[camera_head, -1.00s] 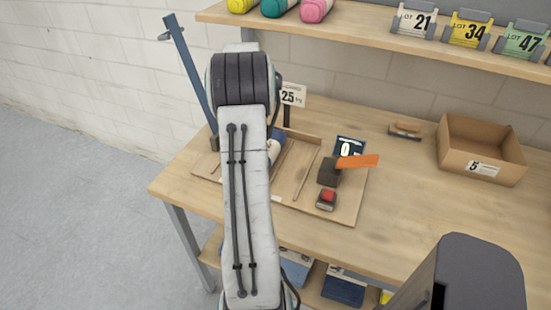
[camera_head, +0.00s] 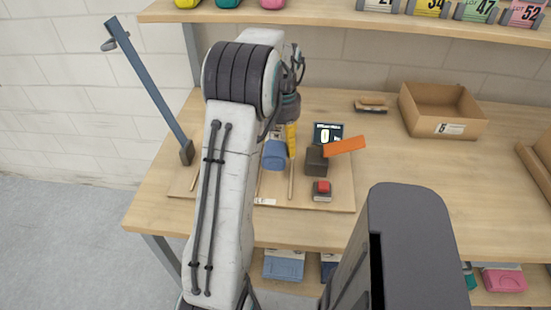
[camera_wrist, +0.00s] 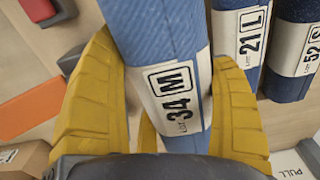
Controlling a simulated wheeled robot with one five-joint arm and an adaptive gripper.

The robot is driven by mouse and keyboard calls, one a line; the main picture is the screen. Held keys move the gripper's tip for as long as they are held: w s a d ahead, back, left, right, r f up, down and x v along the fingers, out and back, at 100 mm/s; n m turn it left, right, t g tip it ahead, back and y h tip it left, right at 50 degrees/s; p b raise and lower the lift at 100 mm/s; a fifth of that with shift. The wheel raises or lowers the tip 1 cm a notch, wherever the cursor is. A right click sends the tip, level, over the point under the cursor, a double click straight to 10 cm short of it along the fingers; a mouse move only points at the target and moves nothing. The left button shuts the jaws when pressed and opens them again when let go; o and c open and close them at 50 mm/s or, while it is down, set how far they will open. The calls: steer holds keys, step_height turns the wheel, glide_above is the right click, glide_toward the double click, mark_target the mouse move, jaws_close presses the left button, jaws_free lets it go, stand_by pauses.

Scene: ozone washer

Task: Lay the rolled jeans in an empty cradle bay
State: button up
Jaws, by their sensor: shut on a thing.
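The rolled jeans (camera_wrist: 160,40) are a blue denim roll with a white band reading LOT 34 M. My gripper (camera_head: 291,138) has yellow fingers, which are shut around this roll in the wrist view. In the head view a blue roll end (camera_head: 275,155) shows at my gripper, over the wooden cradle tray (camera_head: 335,200) with thin rods. Two more rolls, 21 L (camera_wrist: 243,35) and 52 S (camera_wrist: 293,60), lie side by side to the right of it in the wrist view. My arm hides the tray's left part in the head view. I cannot tell whether the held roll touches the tray.
A dark block with an orange lever (camera_head: 344,147) and a red button (camera_head: 322,188) stand on the tray's right side. A small display (camera_head: 327,132) reads 0. A blue post (camera_head: 146,88) leans at the left. A cardboard box (camera_head: 441,115) is at the back right. The table right of the tray is clear.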

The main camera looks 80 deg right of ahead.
steer(key=shift+f+p, duration=1.15)
steer(key=shift+f, duration=0.55)
steer(key=shift+f+p, duration=0.8)
steer(key=shift+p, duration=0.25)
steer(key=shift+f, duration=1.35)
steer(key=shift+f+b, duration=0.15)
steer(key=shift+b, duration=0.15)
steer(key=o, duration=1.2)
steer(key=shift+c, duration=0.2)
